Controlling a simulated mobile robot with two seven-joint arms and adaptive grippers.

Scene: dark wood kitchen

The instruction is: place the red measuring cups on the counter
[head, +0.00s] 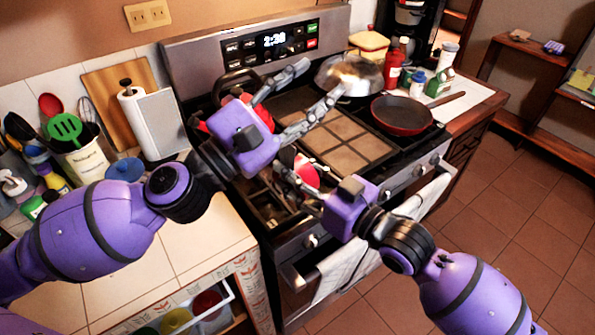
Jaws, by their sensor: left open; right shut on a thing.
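A red item with a pale part, likely the red measuring cups (308,172), is in my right gripper (284,168), over the left front of the stove. The fingers cover part of it, so I cannot tell how many cups there are. My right gripper is shut on it. My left gripper (318,82) is open and empty above the stove's griddle, fingers spread toward the back right. The tiled counter (185,250) is left of the stove, with a bare front part.
A red pan (402,115) and a shiny pot (350,75) stand on the stove's right side. A red kettle-like thing is partly hidden behind my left gripper. A paper towel roll (132,108), a blue lid (125,170) and a utensil crock (88,163) stand at the counter's back.

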